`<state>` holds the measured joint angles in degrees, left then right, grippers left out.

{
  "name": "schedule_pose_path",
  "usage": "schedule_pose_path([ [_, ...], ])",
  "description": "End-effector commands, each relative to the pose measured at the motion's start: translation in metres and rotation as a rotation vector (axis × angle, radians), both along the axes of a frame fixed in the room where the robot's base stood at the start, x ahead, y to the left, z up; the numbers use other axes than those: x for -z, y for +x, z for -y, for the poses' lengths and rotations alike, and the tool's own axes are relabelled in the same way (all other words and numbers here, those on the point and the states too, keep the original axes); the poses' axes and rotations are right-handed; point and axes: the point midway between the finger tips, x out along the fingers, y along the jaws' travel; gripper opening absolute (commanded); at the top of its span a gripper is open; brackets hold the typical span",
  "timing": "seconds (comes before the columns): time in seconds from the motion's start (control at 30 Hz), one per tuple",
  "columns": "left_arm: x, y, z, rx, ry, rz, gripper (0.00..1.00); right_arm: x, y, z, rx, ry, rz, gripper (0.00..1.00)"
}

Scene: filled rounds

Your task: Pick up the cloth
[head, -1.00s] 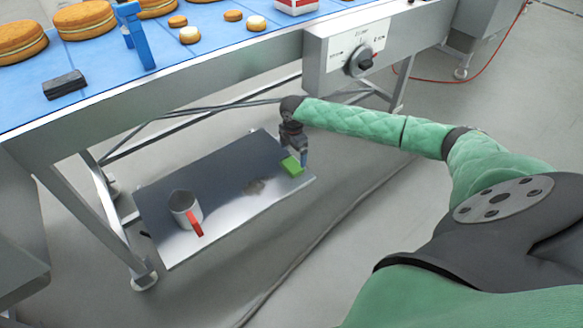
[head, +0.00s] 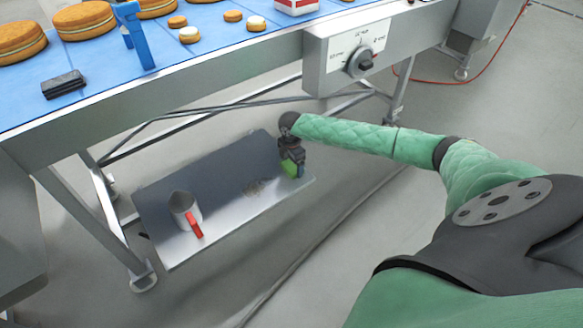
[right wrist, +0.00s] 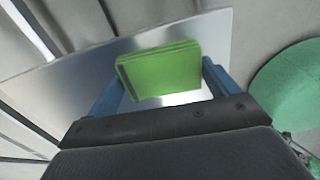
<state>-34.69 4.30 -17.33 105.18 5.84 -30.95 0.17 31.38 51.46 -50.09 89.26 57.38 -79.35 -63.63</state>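The cloth is a green folded block (head: 289,169) at the right end of the metal shelf (head: 215,215) under the conveyor. It also shows in the right wrist view (right wrist: 162,70), with its folded layers at the top edge. My right gripper (head: 293,168) is down over the cloth and partly hides it in the head view. In the right wrist view its blue fingers (right wrist: 163,80) stand apart, one on each side of the cloth. The gripper looks open; I cannot tell whether a finger touches the cloth. My left gripper is not in view.
A white mug with a red handle (head: 182,208) stands on the left part of the shelf.

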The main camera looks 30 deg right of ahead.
Motion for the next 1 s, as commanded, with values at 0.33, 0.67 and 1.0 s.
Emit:
schedule_pose_path([
  [0.33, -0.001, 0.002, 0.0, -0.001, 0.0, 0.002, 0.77, -0.004, 0.0, 0.0, 0.0, 0.0, 0.0, 0.64],
  [0.67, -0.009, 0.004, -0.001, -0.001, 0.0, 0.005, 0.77, -0.049, -0.014, 0.004, 0.0, -0.001, -0.001, 0.64],
  [1.0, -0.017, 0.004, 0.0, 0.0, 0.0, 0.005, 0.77, -0.089, -0.08, 0.012, -0.001, -0.002, -0.001, 0.64],
])
